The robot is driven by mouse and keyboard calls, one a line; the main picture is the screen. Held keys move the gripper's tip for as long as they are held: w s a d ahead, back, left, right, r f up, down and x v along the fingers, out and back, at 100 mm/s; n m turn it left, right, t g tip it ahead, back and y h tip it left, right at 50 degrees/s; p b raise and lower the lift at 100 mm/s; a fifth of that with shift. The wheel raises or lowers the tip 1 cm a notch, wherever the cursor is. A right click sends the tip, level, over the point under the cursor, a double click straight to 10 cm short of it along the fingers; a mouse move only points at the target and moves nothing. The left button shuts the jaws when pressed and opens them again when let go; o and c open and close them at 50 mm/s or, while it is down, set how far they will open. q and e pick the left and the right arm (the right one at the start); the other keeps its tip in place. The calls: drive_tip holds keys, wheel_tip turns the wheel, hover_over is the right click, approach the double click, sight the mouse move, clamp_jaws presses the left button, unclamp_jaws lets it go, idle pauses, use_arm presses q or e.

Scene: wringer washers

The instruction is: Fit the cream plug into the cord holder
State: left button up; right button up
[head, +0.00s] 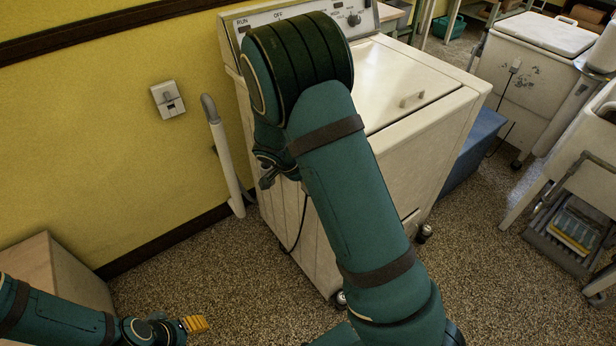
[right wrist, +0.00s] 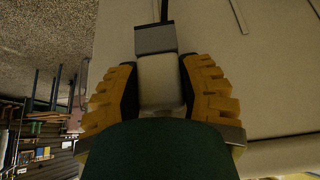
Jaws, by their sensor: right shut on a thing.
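In the right wrist view my right gripper (right wrist: 158,78) is shut on the cream plug (right wrist: 160,84), a pale block between its dark pads. A grey block (right wrist: 155,39) sits at the plug's far end, and a black cord (right wrist: 164,10) runs on from it. I cannot tell whether the grey block is the cord holder or part of the plug. In the head view this gripper is mostly hidden behind my right arm, by the left side of the cream washer (head: 405,82). My left gripper (head: 195,323) is low at the left, its fingers seen together, away from the washer.
A pale upright hose (head: 228,165) stands between the washer and the yellow wall, below a wall outlet (head: 168,99). A blue box (head: 474,150) lies right of the washer. Another washer (head: 520,75) stands further right. Speckled floor is open in front.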

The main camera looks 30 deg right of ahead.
drive_tip(key=shift+a+f, duration=0.1)
drive_tip(key=shift+f, duration=0.05)
drive_tip(key=o, duration=1.2)
drive_tip(key=o, duration=0.5)
drive_tip(key=shift+c, duration=0.2)
drive_tip(key=shift+r, duration=0.2)
drive_tip(key=p+v, duration=0.2)
drive_tip(key=v, duration=0.4)
drive_tip(key=shift+a+r+p, duration=0.15)
drive_tip(key=shift+r+p, duration=0.2)
